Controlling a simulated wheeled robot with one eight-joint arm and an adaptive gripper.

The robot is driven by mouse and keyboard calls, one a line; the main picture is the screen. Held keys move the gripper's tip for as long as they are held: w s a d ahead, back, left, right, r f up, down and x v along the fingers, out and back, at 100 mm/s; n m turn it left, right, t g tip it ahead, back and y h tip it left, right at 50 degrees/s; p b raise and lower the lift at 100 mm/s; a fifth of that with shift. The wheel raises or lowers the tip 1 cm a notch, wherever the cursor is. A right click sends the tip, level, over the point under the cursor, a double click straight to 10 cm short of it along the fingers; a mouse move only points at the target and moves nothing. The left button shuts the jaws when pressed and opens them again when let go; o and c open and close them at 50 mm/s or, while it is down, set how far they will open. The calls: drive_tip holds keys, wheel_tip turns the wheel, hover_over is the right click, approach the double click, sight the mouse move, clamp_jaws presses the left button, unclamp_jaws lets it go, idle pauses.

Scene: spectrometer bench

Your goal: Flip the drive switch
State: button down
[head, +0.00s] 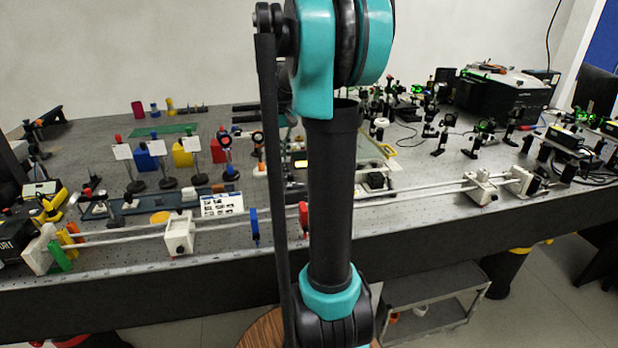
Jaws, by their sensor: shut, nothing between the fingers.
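I cannot make out the drive switch in the head view. It may be too small to tell or hidden behind my arm. The spectrometer bench (190,293) stretches across the view behind my arm. My teal and black arm rises through the middle of the picture and covers part of the bench. My gripper does not show in this view.
A long rail (400,192) runs along the bench front, with a white block (179,235), a blue ring (254,226) and a red ring (303,219). A black box (500,92) stands back right. A grey cart (430,283) stands below the bench edge.

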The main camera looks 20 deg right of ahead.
drive_tip(key=shift+f, duration=0.75)
idle(0.4)
drive_tip(key=shift+r, duration=3.5)
drive_tip(key=shift+s, duration=0.15)
